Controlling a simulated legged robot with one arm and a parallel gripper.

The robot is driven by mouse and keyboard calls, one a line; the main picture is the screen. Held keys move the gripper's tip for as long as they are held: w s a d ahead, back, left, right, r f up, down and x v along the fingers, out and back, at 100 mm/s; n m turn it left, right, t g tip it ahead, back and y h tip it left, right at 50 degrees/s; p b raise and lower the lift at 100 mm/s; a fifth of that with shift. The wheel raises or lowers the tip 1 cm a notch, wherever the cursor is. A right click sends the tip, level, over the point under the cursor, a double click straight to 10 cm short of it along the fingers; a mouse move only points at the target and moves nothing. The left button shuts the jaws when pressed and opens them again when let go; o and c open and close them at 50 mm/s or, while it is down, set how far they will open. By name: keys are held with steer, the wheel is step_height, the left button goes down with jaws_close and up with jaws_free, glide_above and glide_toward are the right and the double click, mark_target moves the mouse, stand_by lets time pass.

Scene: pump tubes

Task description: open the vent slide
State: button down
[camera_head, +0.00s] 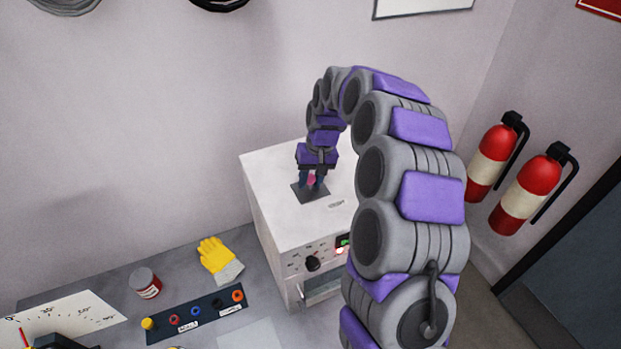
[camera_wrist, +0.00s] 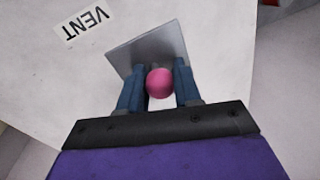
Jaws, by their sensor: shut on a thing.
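The vent slide is a dark grey metal plate (camera_head: 311,193) with a pink knob (camera_head: 311,180), on top of a white box. In the wrist view the plate (camera_wrist: 148,45) lies flat beyond the pink knob (camera_wrist: 160,82). My gripper (camera_head: 312,183) reaches down from above. In the wrist view its two blue fingers (camera_wrist: 158,85) stand on either side of the knob and are shut on it. A "VENT" label (camera_wrist: 83,27) is on the box top, left of the plate. A pale patch shows between the fingers just behind the knob; I cannot tell whether it is an opening.
The white box (camera_head: 262,185) has a black dial and a lit display on its front. A yellow glove (camera_head: 215,256), a jar (camera_head: 146,283) and a dark panel of coloured sockets (camera_head: 197,313) are on the bench at left. Two fire extinguishers (camera_head: 494,158) hang at right.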

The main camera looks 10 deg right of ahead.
steer(key=d, duration=0.3)
steer(key=w+d, duration=0.1)
steer(key=d, duration=0.2)
steer(key=w+d, duration=0.1)
steer(key=d, duration=0.2)
steer(key=shift+d+r, duration=0.1)
steer(key=shift+d, duration=0.05)
steer(key=shift+a, duration=0.25)
steer(key=c, duration=1.2)
jaws_free()
steer(key=o, duration=0.4)
steer(key=shift+d, duration=0.45)
steer(key=shift+a, duration=0.15)
steer(key=shift+r, duration=0.3)
steer(key=d+r, duration=0.1)
steer(key=r, duration=0.4)
steer(key=d+r, duration=0.1)
steer(key=r, duration=0.4)
steer(key=d+r, duration=0.1)
steer(key=r, duration=0.5)
steer(key=shift+w+d+r, duration=0.1)
steer(key=shift+d, duration=0.25)
